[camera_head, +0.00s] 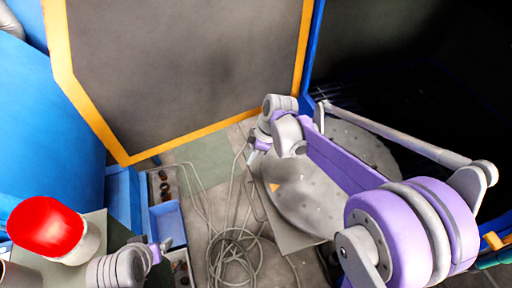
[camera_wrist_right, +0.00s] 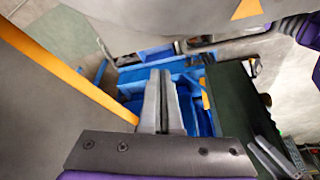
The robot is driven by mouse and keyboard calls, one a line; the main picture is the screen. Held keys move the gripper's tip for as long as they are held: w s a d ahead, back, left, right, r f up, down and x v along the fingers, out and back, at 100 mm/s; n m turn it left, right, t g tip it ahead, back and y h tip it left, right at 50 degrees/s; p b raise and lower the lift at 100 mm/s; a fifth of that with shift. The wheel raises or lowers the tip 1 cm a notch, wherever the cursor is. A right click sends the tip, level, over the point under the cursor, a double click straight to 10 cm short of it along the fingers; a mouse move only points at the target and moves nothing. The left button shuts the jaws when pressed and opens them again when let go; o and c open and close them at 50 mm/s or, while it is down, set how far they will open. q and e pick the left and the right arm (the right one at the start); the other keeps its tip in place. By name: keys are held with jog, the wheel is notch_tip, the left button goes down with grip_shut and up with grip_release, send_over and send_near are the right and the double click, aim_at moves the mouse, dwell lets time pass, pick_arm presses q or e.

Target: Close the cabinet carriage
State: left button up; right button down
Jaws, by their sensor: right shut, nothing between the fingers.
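The cabinet carriage, a round pale grey disc (camera_head: 300,195) with small holes and an orange triangle, sits partly outside the dark cabinet (camera_head: 370,50). The disc's edge also shows at the top of the right wrist view (camera_wrist_right: 190,15). My right gripper (camera_head: 256,150) is by the disc's left edge in the head view; contact cannot be told. In the wrist view its two fingers (camera_wrist_right: 160,80) are together and empty. My purple right arm hides part of the disc. My left gripper (camera_head: 163,250) is low at the left, away from the disc; its jaw state is unclear.
A grey door panel with an orange edge (camera_head: 180,137) stands open left of the cabinet opening. Loose cables (camera_head: 235,258) lie coiled on the tiled floor. Blue bins (camera_head: 167,222) and a red dome light (camera_head: 46,226) are at lower left.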

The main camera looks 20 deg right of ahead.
aim_at(261, 171)
jog(key=x, duration=0.3)
jog(key=shift+d, duration=0.2)
jog(key=shift+s+d+r, duration=0.1)
jog(key=shift+s+d, duration=0.1)
jog(key=shift+d, duration=0.4)
jog(key=shift+s+d, duration=0.2)
jog(key=shift+d, duration=0.4)
pick_arm(q)
jog(key=shift+w+r+p, duration=0.25)
jog(key=shift+r+p, duration=0.05)
pick_arm(e)
jog(key=shift+s+d, duration=0.2)
jog(key=shift+d, duration=0.25)
